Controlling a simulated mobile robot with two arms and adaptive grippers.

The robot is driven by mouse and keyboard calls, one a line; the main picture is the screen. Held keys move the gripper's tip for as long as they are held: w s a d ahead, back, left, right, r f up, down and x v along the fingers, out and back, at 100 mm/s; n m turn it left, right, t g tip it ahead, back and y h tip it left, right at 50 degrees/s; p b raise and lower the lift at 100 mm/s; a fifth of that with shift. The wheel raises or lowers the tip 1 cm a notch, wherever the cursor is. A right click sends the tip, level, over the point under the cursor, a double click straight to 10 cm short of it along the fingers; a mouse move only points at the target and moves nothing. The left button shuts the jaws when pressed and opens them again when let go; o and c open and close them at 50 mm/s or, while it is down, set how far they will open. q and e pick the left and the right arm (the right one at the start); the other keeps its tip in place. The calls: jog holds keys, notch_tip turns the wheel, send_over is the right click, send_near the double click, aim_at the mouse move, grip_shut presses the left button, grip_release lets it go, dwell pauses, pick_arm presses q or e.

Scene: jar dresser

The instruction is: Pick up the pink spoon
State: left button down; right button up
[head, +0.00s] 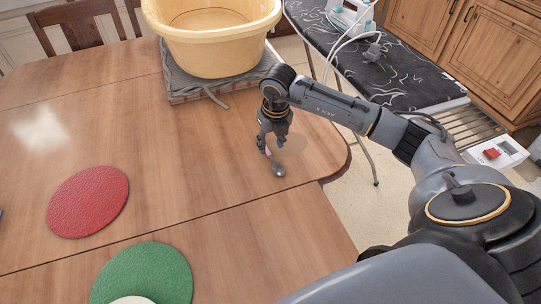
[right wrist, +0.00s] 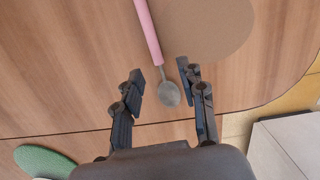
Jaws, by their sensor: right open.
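The pink spoon has a pink handle and a grey metal bowl. In the right wrist view the spoon (right wrist: 151,38) lies on the wooden table, its bowl end near my fingertips and its handle running up and to the left. In the head view the spoon (head: 278,170) shows mainly as its bowl, the handle partly hidden by my gripper. My right gripper (head: 268,147) is over the spoon near the table's right edge. In the right wrist view my right gripper (right wrist: 160,77) is open, with one finger on each side of the spoon. My left gripper is not in view.
A tan round mat (right wrist: 205,25) lies beside the spoon. A red mat (head: 88,201) and a green mat (head: 150,268) lie to the left on the table (head: 200,190). A yellow tub (head: 215,45) stands on folded grey cloth at the back. An ironing board (head: 385,75) stands beyond the table.

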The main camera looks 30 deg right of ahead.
aim_at(270, 153)
jog(key=f, duration=0.2)
jog(key=shift+w+a+f, duration=0.1)
jog(key=shift+w+f, duration=0.1)
jog(key=shift+f, duration=0.15)
jog(key=shift+w+f, duration=0.1)
jog(key=shift+f, duration=0.4)
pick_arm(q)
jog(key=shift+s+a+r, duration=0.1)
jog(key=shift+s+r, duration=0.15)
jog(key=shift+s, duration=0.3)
pick_arm(e)
grip_shut()
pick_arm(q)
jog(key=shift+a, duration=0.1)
pick_arm(e)
jog(key=shift+r, duration=0.1)
